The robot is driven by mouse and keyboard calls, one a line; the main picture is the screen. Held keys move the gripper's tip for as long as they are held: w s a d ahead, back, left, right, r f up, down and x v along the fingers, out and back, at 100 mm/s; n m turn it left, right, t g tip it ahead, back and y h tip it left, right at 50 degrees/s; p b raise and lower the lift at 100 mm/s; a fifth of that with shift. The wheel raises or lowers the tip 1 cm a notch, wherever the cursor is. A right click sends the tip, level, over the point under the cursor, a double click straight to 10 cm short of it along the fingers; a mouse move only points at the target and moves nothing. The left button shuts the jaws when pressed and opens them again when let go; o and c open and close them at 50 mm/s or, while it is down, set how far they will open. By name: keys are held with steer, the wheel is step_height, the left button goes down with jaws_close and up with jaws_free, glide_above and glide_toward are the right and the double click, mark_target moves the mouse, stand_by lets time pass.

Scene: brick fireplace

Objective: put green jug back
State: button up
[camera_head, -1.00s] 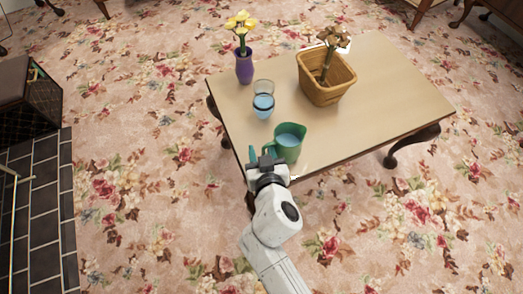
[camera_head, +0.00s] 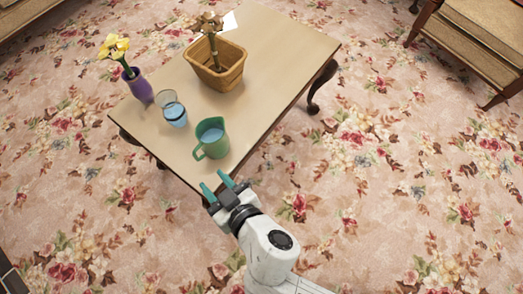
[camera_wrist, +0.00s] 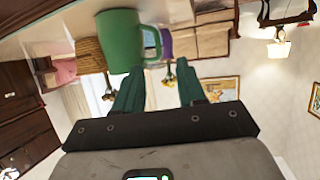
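The green jug (camera_head: 211,139) stands upright on the low wooden table (camera_head: 262,60), near its front edge. It holds pale blue liquid, and its handle points toward the lower left. In the wrist view the jug (camera_wrist: 120,42) is just beyond the fingers, with its handle on the right. My gripper (camera_head: 217,184) is open and empty, with its green fingers apart. It is at the table's front corner, a short way in front of the jug and not touching it. The open gripper also shows in the wrist view (camera_wrist: 160,85).
A glass with blue liquid (camera_head: 174,113) stands left of the jug. A purple vase with yellow flowers (camera_head: 137,86) and a woven basket with a plant (camera_head: 216,70) are farther back. An armchair (camera_head: 475,40) is at the upper right. The floral carpet (camera_head: 390,190) is clear to the right.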

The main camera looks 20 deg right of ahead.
steer(key=d+f+m+g+h, duration=0.35)
steer(key=d+h, duration=0.25)
steer(key=d, duration=1.2)
steer(key=s+d+f+m+g+y, duration=0.1)
steer(key=s+d+f+g, duration=0.1)
steer(key=s+d+g, duration=0.6)
steer(key=s+d, duration=0.4)
steer(key=s, duration=0.2)
steer(key=shift+s+f, duration=0.3)
steer(key=shift+f, duration=0.1)
